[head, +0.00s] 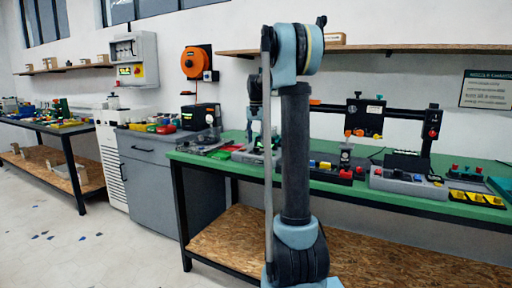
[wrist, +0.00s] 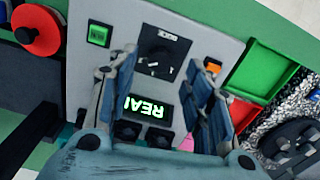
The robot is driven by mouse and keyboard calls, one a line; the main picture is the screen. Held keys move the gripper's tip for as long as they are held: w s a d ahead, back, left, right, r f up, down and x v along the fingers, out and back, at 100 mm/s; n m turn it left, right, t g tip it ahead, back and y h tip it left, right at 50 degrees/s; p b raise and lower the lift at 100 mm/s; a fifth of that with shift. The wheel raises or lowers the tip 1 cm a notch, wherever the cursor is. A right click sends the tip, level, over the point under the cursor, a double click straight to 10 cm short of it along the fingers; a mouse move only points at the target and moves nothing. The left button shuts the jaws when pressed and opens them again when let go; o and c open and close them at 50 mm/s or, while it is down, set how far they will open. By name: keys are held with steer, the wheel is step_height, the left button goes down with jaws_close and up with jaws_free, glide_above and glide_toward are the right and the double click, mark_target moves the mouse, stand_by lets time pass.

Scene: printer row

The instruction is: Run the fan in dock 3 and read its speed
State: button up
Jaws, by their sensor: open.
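In the wrist view a pale grey panel (wrist: 205,28) carries a black square unit (wrist: 160,55) with a round dark part and a small white label too small to read. I cannot tell whether it is the fan or dock 3. Below it a display (wrist: 148,106) is lit with green letters, turned over and partly covered by my fingers; they look like "REA". A green-lit square (wrist: 98,34) is at upper left and an orange square (wrist: 212,66) at right. My gripper (wrist: 162,62) is open and empty over the panel. In the head view my arm hides most of that spot.
A red-orange disc (wrist: 36,30) lies left of the panel. A green tray (wrist: 262,72) and a bin of grey chips (wrist: 285,105) lie right. In the head view the green bench (head: 400,190) holds several devices, with a gantry (head: 364,117) behind.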

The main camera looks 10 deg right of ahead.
step_height(320, 180, up, 8)
steer(key=shift+r, duration=0.2)
stand_by(0.3)
steer(key=s+f+n, duration=0.1)
steer(key=s+f, duration=0.2)
steer(key=s, duration=1)
steer(key=s+f+n+t, duration=0.1)
steer(key=s+f+n, duration=0.1)
steer(key=s+f, duration=1.1)
steer(key=s+f+n+t, duration=0.1)
steer(key=s+f+n, duration=0.2)
steer(key=s+f, duration=1)
steer(key=s, duration=0.5)
